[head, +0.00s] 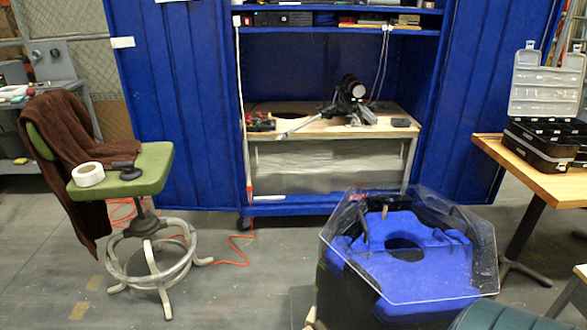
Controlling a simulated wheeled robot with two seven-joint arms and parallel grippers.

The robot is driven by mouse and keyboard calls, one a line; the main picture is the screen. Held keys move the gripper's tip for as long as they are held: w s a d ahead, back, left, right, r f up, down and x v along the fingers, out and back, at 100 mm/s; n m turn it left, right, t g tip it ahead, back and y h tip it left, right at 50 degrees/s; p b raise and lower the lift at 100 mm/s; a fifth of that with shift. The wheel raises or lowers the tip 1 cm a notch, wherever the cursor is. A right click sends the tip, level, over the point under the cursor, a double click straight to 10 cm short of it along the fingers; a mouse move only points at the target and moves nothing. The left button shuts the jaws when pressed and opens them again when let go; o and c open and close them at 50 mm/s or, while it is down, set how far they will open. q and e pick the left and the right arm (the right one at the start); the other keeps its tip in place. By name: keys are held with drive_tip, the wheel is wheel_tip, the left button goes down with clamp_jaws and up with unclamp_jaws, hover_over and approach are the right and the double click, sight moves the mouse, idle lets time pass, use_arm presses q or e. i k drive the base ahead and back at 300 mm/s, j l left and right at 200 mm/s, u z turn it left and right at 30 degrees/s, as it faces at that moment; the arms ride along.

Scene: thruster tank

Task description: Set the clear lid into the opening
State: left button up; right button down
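A dark tank (343,292) stands at the lower right, with a bright blue inner part (440,275). A round dark opening (404,249) shows in the middle of the blue part. A clear, many-sided sheet (478,245) with shiny edges shows at the top of the tank, and its rim reaches past the blue part on the right. I take it for the clear lid, but I cannot tell whether it rests on the tank or is part of its wall. Short brownish posts stand near the blue part's back left. Neither of my grippers is in view.
A wooden table (545,180) with an open case (545,120) is at the right. A blue cabinet (170,110) stands behind. Floor between stool and tank is mostly clear.

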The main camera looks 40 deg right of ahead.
sight(390, 215)
drive_tip(key=i+j+u, duration=0.45)
drive_tip(key=i, duration=0.25)
drive_tip(key=i+z, duration=0.45)
drive_tip(key=i, duration=0.25)
drive_tip(key=i+z, duration=0.25)
drive_tip(key=z, duration=0.15)
drive_tip(key=i+z, duration=0.3)
drive_tip(key=z, duration=0.15)
drive_tip(key=i+j+z, duration=0.1)
drive_tip(key=i+z, duration=0.15)
drive_tip(key=z, duration=0.15)
drive_tip(key=i+l+z, duration=0.2)
drive_tip(key=i+z, duration=1.2)
drive_tip(key=k+j, duration=0.05)
drive_tip(key=k, duration=0.05)
